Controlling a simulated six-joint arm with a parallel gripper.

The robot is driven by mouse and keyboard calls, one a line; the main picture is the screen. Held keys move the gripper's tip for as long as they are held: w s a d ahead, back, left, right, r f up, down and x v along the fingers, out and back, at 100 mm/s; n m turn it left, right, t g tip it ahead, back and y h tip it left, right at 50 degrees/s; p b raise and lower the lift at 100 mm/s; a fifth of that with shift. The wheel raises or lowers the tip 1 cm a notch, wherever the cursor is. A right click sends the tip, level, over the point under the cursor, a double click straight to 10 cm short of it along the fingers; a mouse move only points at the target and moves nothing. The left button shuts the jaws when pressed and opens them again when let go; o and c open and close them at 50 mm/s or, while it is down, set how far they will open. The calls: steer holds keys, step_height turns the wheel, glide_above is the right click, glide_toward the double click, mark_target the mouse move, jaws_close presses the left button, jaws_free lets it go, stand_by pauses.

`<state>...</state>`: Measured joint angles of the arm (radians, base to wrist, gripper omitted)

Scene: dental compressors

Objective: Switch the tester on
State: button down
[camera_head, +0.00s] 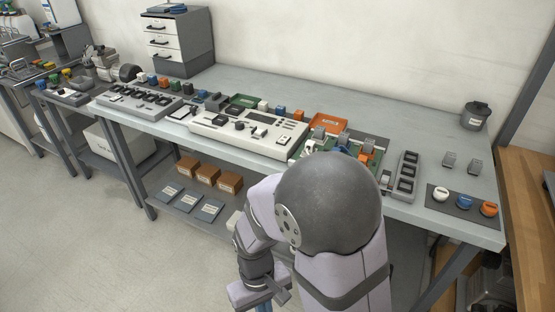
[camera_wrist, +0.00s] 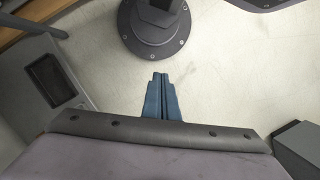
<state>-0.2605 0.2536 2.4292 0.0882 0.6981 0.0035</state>
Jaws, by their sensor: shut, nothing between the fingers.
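The long white panel (camera_head: 216,126) with dark modules, small buttons and a display, which looks like the tester, lies on the middle of the grey bench. Its switch and its on or off state are too small to tell. My gripper (camera_wrist: 160,76) shows in the wrist view as two blue fingers pressed together with nothing between them, above the bare floor. In the head view the blue fingers (camera_head: 263,304) are at the bottom edge, low in front of the bench and well apart from the panel. My arm stands in front of the bench's right part.
The grey bench (camera_head: 330,98) has a clear strip along its back. A green board (camera_head: 314,147) with coloured blocks, a grey slotted rack (camera_head: 404,174) and a dark mat (camera_head: 446,204) with round knobs lie right of the panel. A grey tray (camera_head: 112,101) lies left. A lower shelf holds boxes.

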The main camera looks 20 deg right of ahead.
steer(key=w+a+f+m+t+y+b, duration=0.1)
steer(key=w+a+f+t+b, duration=0.2)
steer(key=w+f, duration=0.35)
steer(key=w+a+f+m+t+y+b, duration=0.1)
steer(key=w+a+f+b, duration=0.2)
steer(key=w+a+f, duration=0.4)
steer(key=w+d+r+m+t, duration=0.1)
steer(key=w+r+t, duration=0.2)
steer(key=w, duration=0.5)
steer(key=w+r+m+t, duration=0.1)
steer(key=w+r+t, duration=0.25)
steer(key=w, duration=0.45)
steer(key=w+d+r+m+t+h, duration=0.25)
steer(key=w+d+r+h, duration=0.2)
steer(key=r, duration=0.25)
steer(key=w+d+r+m+t+h, duration=0.25)
steer(key=w+d+r+t, duration=0.2)
steer(key=r, duration=0.35)
steer(key=s+d+r+m+h, duration=0.2)
steer(key=s+d+r+h, duration=0.2)
steer(key=d+r+h, duration=0.5)
step_height(320, 180, up, 3)
steer(key=shift+d, duration=0.45)
